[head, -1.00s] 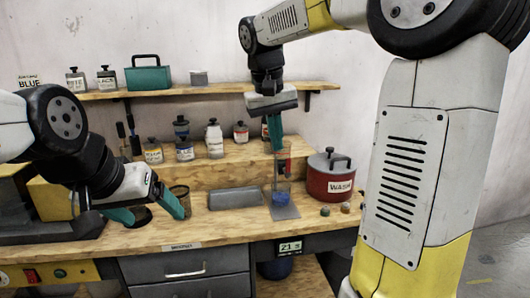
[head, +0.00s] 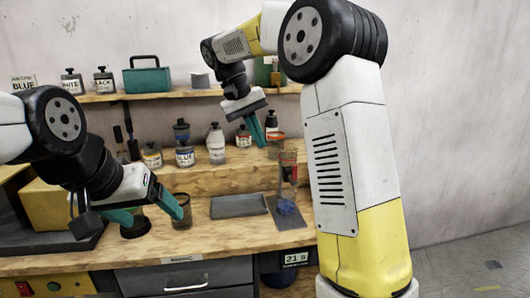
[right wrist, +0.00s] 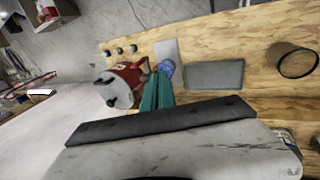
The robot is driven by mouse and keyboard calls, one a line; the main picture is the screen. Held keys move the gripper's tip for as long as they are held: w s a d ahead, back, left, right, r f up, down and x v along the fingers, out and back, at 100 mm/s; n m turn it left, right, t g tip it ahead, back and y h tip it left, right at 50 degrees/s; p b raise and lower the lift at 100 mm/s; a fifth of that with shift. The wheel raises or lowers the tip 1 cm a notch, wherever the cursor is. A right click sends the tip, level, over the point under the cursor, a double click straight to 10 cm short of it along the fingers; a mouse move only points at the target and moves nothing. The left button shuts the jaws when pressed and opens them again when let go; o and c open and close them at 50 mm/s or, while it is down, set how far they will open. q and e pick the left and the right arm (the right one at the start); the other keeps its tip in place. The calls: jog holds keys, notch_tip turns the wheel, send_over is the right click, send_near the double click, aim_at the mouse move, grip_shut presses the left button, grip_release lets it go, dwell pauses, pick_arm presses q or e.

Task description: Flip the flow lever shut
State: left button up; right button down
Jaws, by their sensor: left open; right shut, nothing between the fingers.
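A small flow stand stands on the bench, with a red part (head: 291,173) at its upper part that may be the lever; its position cannot be told. A blue cup (head: 286,206) sits low in the stand on a grey base plate (head: 283,221); the blue cup also shows in the right wrist view (right wrist: 167,68). My left gripper (head: 155,214) is open at the bench's left, near dark cups.
A grey tray (head: 238,206) lies left of the stand. A red pot (right wrist: 120,84) stands beside it in the right wrist view, hidden by my arm in the head view. A mesh cup (head: 181,212) is by my left gripper. Paint bottles (head: 216,145) line the raised ledge.

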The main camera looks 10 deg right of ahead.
aim_at(293, 173)
jog(key=d+f, duration=0.7)
jog(key=f, duration=0.1)
jog(key=shift+d+f, duration=0.25)
jog(key=shift+f, duration=0.05)
